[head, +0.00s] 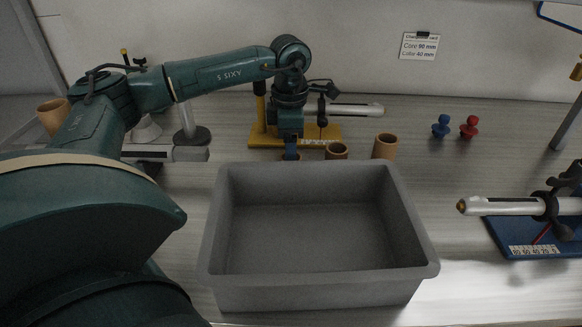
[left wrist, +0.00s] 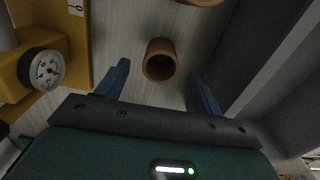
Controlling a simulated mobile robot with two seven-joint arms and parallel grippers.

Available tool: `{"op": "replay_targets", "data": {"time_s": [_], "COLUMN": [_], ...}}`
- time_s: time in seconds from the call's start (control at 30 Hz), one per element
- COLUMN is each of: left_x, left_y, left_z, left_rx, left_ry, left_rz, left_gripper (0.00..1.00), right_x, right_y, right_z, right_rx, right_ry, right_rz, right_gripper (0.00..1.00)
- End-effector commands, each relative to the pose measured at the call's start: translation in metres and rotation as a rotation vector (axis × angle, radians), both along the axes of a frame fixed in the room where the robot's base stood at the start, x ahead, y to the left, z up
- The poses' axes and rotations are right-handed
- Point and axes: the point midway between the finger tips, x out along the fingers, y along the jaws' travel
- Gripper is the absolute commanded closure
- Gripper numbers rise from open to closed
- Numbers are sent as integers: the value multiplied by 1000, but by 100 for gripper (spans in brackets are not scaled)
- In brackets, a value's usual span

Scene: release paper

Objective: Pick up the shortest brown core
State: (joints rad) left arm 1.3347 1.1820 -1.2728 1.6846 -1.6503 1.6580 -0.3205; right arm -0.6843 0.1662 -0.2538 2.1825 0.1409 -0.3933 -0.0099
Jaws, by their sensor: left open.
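Several brown cores stand on the table. One core (head: 385,146) shows tall behind the bin's right part. Another (head: 337,151) is partly hidden by the bin's back rim. A third, mostly hidden by that rim and my gripper, is below my left gripper (head: 290,155). A further core (head: 53,116) stands at the far left behind my arm. In the left wrist view, a hollow core (left wrist: 160,60) sits between and just ahead of the spread fingers of my left gripper (left wrist: 161,84), apart from both. I cannot compare the heights of the half-hidden cores.
A grey bin (head: 320,290) fills the front middle and appears empty. A yellow stand (head: 262,137) with a white roller is behind my gripper; its dial (left wrist: 43,69) is close. A blue stand (head: 520,240) is at right.

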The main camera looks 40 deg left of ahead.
Motion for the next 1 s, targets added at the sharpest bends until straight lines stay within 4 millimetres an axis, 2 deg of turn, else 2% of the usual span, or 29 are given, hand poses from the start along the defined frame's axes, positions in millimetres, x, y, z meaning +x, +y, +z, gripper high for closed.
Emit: {"op": "replay_targets", "data": {"time_s": [0.3, 0.43, 0.63, 1.0], "left_x": [0, 0, 1, 0], "left_y": [-2, -2, -2, -2], "left_z": [-43, -51, -51, -51], "left_rx": [1, 0, 1, 1], "left_ry": [4, 1, 1, 1], "left_rz": [2, 1, 1, 1], "left_gripper": [33, 33, 33, 63], "right_x": [0, 0, 0, 0], "right_y": [0, 0, 0, 0], "right_z": [2, 2, 2, 1], "right_rx": [-3, -4, -4, -4], "right_ry": [-1, -1, -1, 1], "right_rz": [0, 0, 0, 0], "right_gripper": [64, 64, 64, 64]}}
